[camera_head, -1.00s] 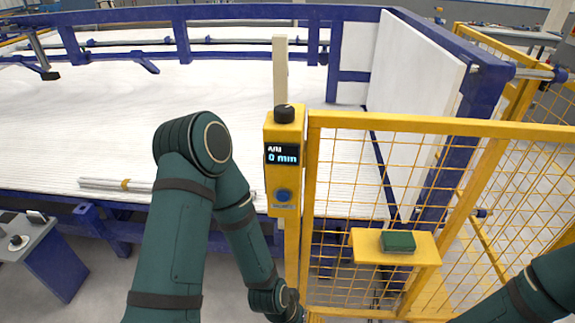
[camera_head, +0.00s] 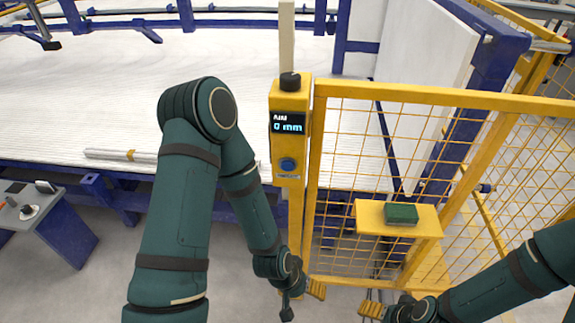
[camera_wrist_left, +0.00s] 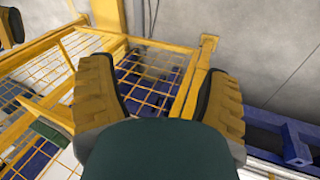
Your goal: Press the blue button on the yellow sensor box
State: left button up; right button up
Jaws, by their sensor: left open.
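The yellow sensor box (camera_head: 297,100) stands upright on a yellow post at the centre of the head view. It has a black knob on top, a display reading "0 mm" and a round blue button (camera_head: 287,164) low on its front. Nothing covers the button. My left gripper (camera_head: 316,289) hangs well below the box, near the foot of the post, with only part of its fingers showing. In the left wrist view my left gripper (camera_wrist_left: 161,95) is open, with nothing between its fingers. My right gripper (camera_head: 372,309) is at the bottom edge, mostly hidden.
A yellow mesh fence (camera_head: 450,98) runs right from the box. A small yellow shelf (camera_head: 370,218) on it carries a green block (camera_head: 401,214). Behind is a white table (camera_head: 60,110) with a pipe (camera_head: 110,154) near its front edge. A grey stand (camera_head: 60,235) is at left.

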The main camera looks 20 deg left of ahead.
pick_arm(q)
grip_shut()
dwell(1.2)
